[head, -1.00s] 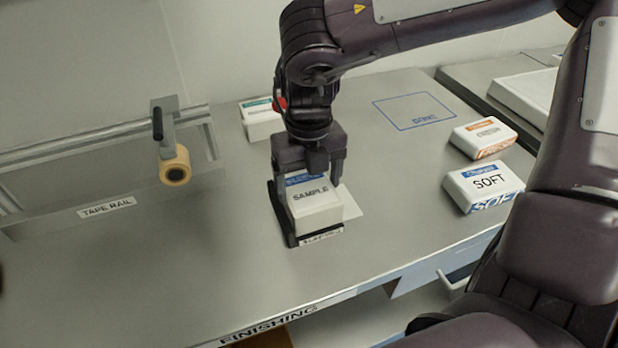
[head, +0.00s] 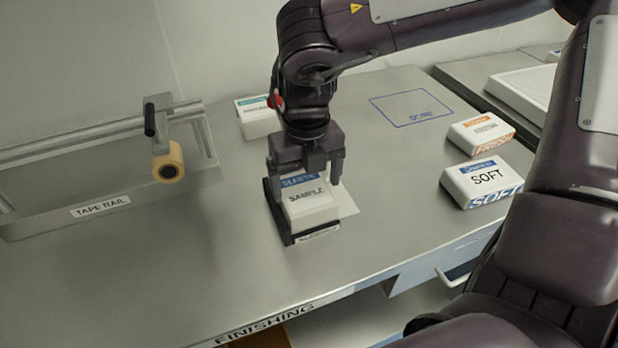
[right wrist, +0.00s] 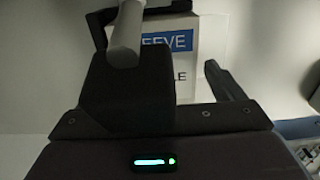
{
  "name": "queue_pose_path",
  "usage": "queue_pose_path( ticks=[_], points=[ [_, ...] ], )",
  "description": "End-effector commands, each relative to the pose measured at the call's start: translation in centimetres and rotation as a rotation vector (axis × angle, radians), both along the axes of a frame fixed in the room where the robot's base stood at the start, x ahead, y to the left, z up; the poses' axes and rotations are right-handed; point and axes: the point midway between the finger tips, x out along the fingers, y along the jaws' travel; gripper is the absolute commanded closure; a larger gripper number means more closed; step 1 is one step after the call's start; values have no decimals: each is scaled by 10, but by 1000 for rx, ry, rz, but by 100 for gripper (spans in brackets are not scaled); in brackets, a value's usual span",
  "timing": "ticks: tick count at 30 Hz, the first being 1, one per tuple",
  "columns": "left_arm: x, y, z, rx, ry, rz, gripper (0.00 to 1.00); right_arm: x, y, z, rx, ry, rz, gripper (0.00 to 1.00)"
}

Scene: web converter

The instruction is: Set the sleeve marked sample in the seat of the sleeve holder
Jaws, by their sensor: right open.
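The white sleeve marked sample (head: 312,206), with a blue band on top, sits in the black sleeve holder (head: 275,219) on the bench. It looks low and level between the holder's sides; whether it touches the seat's bottom is hidden. My right gripper (head: 306,180) is open, its fingers on either side of the sleeve's far end, apart from it as far as I can see. The right wrist view shows the sleeve's blue band (right wrist: 168,42) and part of the dark holder (right wrist: 98,28) beyond my gripper. My left gripper is not in view.
A SOFT pack (head: 482,183) and an orange-marked pack (head: 481,132) lie at the right. A teal-marked pack (head: 257,120) stands behind my gripper. The tape rail (head: 100,208) with a tape roll (head: 168,163) is at left. The blue outlined area (head: 412,108) is empty.

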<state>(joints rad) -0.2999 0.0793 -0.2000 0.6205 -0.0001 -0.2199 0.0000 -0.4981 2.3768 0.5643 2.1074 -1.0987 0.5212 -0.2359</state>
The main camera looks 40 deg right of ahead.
Motion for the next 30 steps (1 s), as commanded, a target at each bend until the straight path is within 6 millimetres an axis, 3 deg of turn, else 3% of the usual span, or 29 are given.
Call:
queue_pose_path(
  ticks=[5,11,14,24,30],
  points=[
    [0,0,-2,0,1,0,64,-5,2,-7,6,19,12,0],
    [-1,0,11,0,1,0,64,-5,3,5,7,20,12,0],
    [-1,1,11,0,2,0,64,-3,2,20,4,10,11,0],
    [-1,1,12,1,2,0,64,-2,1,98,1,5,6,0],
    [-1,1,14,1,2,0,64,-2,1,123,1,8,7,0]
  ],
)
